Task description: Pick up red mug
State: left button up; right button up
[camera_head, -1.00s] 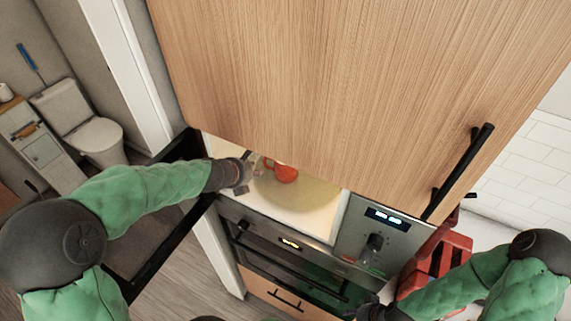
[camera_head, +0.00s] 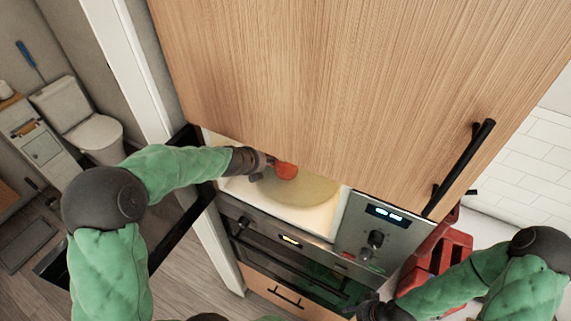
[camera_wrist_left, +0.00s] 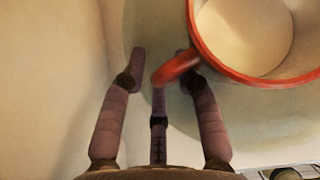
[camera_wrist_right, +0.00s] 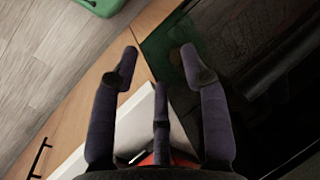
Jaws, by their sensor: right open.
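The red mug (camera_head: 286,171) stands on a pale round plate (camera_head: 318,188) inside the open microwave. In the left wrist view the mug's rim (camera_wrist_left: 262,78) shows at the upper right, with its handle pointing left between my fingers. My left gripper (camera_head: 266,165) reaches in from the left, right beside the mug. Its fingers (camera_wrist_left: 161,58) are apart around the handle; the handle is closer to the right finger, and I cannot tell if they touch. My right gripper (camera_wrist_right: 154,58) is open and empty, low in front of the oven.
A wooden cabinet door (camera_head: 350,90) with a black handle hangs over the microwave opening and partly hides its inside. The microwave's control panel (camera_head: 372,238) is to the right. A red slotted object (camera_head: 440,255) is beside my right arm. A toilet (camera_head: 92,130) stands far left.

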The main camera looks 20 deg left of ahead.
pick_arm(q)
grip_shut()
jog(key=shift+r, duration=0.25)
